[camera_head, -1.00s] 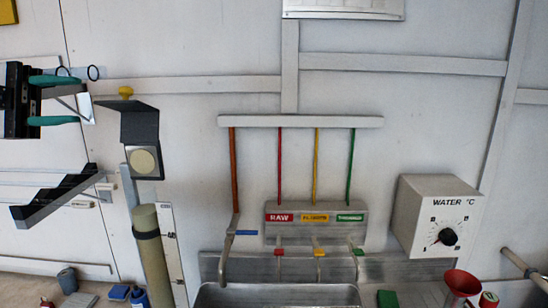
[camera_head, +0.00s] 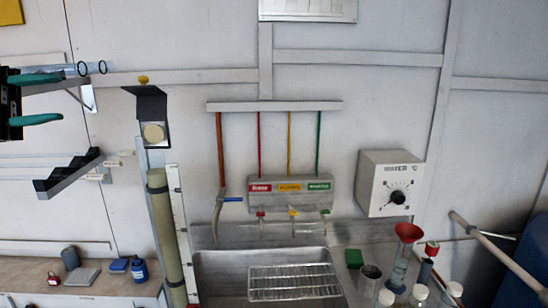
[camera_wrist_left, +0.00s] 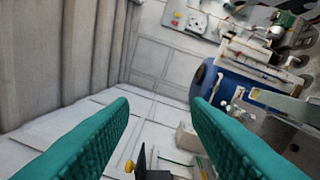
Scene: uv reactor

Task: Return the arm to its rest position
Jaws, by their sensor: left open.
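My left gripper (camera_head: 38,99) shows at the left edge of the head view, with two green fingers spread apart and nothing between them. It is up in front of the white wall, left of the black bracket with the yellow knob (camera_head: 143,80). In the left wrist view its green fingers (camera_wrist_left: 160,125) stand wide apart and empty, with the room beyond them. The rest of my left arm is outside the head view. My right gripper is in neither view.
A tall olive tube (camera_head: 165,240) stands right of the gripper. A black stepped rack (camera_head: 68,174) is on the wall below it. The metal sink (camera_head: 220,270), the dial box (camera_head: 390,183) and a red funnel (camera_head: 408,232) are further right. Bottles stand on the counter (camera_head: 25,272).

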